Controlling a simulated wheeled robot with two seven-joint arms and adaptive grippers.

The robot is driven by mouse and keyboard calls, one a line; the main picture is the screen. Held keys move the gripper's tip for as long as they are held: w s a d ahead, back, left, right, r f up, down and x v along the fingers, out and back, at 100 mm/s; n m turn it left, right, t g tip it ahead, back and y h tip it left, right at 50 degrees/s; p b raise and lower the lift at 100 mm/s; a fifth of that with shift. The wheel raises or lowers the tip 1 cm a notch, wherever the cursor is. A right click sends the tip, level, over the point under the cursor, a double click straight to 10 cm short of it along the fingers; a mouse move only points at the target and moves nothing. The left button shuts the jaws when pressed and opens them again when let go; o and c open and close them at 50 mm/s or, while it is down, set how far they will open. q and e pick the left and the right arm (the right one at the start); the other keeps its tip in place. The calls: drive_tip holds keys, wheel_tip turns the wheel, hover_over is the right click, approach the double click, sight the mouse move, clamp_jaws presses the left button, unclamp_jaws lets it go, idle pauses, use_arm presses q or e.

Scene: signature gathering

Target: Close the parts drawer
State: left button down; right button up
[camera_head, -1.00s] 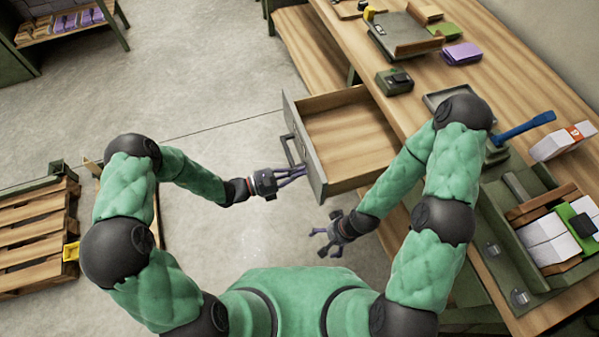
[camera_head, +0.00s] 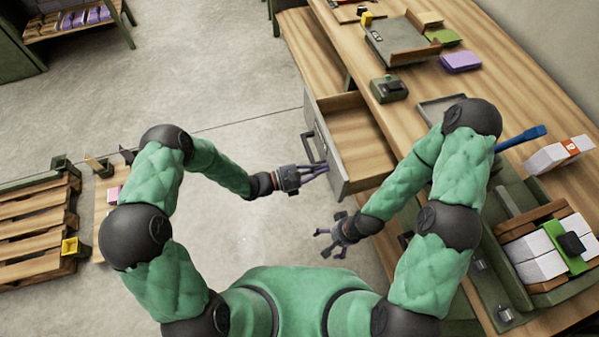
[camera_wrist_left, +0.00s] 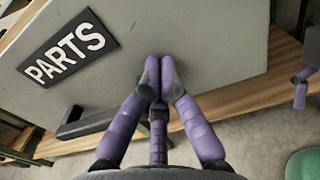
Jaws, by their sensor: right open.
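The parts drawer (camera_head: 358,128) stands partly open from the wooden workbench, and the inside I can see is empty. Its grey front (camera_wrist_left: 205,35) fills much of the left wrist view, with a dark PARTS label (camera_wrist_left: 68,48) and a dark bar handle (camera_wrist_left: 85,122). My left gripper (camera_head: 322,170) is at the drawer front, beside the handle. Its purple fingers (camera_wrist_left: 160,75) are drawn together with tips against or very close to the front, holding nothing. My right gripper (camera_head: 327,243) is open and empty below the drawer, over the floor.
The workbench (camera_head: 425,85) carries a green device (camera_head: 388,88), a purple pad (camera_head: 461,62), a blue-handled tool (camera_head: 520,138) and white paper stacks (camera_head: 558,154). A pallet (camera_head: 35,230) lies at the left. The floor left of the drawer is clear.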

use_arm(q)
drive_tip(key=b+x, duration=0.1)
drive_tip(key=x, duration=1.5)
drive_tip(key=shift+d+f, duration=0.1)
drive_tip(key=shift+d, duration=0.15)
drive_tip(key=shift+w, duration=0.1)
use_arm(e)
drive_tip(key=shift+s+a+f, duration=0.1)
drive_tip(key=shift+a+f, duration=0.1)
drive_tip(key=shift+f, duration=0.35)
use_arm(q)
drive_tip(key=shift+a, duration=0.25)
drive_tip(key=v, duration=0.5)
drive_tip(key=shift+r+p, duration=0.2)
drive_tip(key=shift+p, duration=0.1)
drive_tip(key=p+v, duration=0.2)
drive_tip(key=v, duration=0.5)
drive_tip(key=shift+a, duration=0.2)
drive_tip(key=shift+s+a+f, duration=0.15)
drive_tip(key=shift+s+a, duration=0.15)
drive_tip(key=shift+a, duration=0.3)
use_arm(e)
drive_tip(key=shift+s+a+r, duration=0.1)
drive_tip(key=shift+s+r, duration=0.4)
drive_tip(key=shift+r, duration=0.3)
drive_tip(key=shift+s+a+r, duration=0.1)
drive_tip(key=shift+s+r, duration=0.4)
drive_tip(key=shift+r, duration=0.25)
